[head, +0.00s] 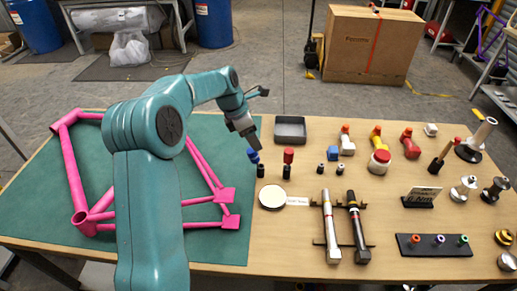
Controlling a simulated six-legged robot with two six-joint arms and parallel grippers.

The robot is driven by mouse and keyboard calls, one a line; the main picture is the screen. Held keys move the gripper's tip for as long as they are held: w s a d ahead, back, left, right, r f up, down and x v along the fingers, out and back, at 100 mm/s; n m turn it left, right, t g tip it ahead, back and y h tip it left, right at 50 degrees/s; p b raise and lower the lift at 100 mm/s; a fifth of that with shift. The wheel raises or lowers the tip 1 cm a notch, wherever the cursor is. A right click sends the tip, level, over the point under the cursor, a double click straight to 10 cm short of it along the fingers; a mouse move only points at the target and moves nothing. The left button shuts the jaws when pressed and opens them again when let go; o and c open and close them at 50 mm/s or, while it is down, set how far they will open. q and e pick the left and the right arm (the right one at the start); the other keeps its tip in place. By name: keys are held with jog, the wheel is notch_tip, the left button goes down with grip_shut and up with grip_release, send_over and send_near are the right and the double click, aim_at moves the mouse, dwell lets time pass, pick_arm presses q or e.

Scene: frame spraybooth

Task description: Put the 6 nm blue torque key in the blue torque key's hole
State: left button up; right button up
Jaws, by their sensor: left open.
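A small blue-topped piece with a dark lower part, which looks like the blue torque key (254,157), stands at the right edge of the green mat. My left gripper (251,139) is open and empty just above it, pointing down; I cannot tell whether they touch. A black rack (412,249) at the front right carries small orange, blue and green ringed pieces; its blue position (439,240) is in the middle. Whether that is an open hole is too small to tell. My right gripper is not in view.
A red-topped piece (289,156) stands close right of the blue one. A grey tray (290,130) lies behind, a white disc (272,196) in front. A pink frame (75,180) covers the mat's left.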

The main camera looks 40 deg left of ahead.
pick_arm(q)
jog(key=shift+v, duration=1.2)
jog(key=shift+s+a+r, duration=0.1)
jog(key=shift+r, duration=0.3)
jog(key=shift+a+f, duration=0.1)
jog(key=shift+s, duration=0.1)
